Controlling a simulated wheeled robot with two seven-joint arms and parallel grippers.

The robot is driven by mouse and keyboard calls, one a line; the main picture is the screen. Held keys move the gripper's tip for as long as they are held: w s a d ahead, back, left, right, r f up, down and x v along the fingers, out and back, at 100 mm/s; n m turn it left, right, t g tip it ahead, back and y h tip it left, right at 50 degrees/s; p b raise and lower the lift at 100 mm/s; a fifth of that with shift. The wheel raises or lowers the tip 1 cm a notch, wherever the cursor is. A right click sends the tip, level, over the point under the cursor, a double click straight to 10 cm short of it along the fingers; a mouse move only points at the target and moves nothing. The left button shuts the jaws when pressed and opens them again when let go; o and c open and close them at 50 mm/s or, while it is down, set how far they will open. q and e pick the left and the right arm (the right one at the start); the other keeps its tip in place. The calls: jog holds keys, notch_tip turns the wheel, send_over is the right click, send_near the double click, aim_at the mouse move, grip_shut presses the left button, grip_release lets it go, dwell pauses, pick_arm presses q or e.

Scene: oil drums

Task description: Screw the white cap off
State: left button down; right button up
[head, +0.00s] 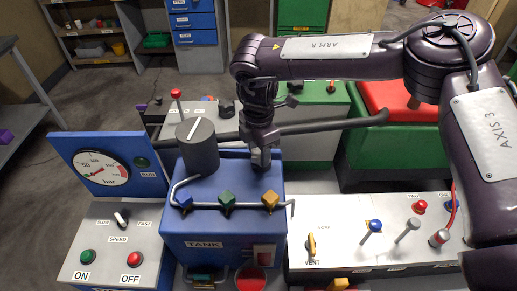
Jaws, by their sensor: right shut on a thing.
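The blue tank (222,222), labelled TANK, stands in the middle of the head view. My right gripper (261,160) points down at the right part of the tank's top. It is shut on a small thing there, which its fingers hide. No white cap shows anywhere else, so I take this thing to be the cap; its colour and thread cannot be seen. A dark grey cylinder (198,148) with a white line on top stands on the tank, left of the gripper. My left gripper is not in view.
A pipe with blue, green and yellow valves (227,199) crosses the tank's front. A gauge panel (103,168) and a button box (112,245) are on the left. A lever panel (375,233) is on the right. A dark bar (335,123) runs behind the gripper.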

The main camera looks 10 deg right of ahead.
jog(key=n, duration=0.1)
jog(key=n+p, duration=0.1)
jog(key=shift+s+r+n, duration=0.1)
jog(key=shift+r+n, duration=0.1)
jog(key=shift+n, duration=0.1)
jog(key=n, duration=0.3)
jog(key=shift+d+f+p, duration=0.15)
jog(key=shift+p, duration=0.25)
jog(key=shift+n, duration=0.3)
jog(key=shift+s+n+p, duration=0.1)
jog(key=shift+n+p, duration=0.3)
jog(key=shift+n, duration=0.6)
jog(key=n, duration=0.4)
jog(key=shift+d, duration=0.15)
jog(key=shift+n+p, duration=0.3)
jog(key=shift+n, duration=0.5)
jog(key=n, duration=0.4)
jog(key=shift+d+n+p, duration=0.25)
jog(key=shift+n+p, duration=0.05)
jog(key=shift+n, duration=0.1)
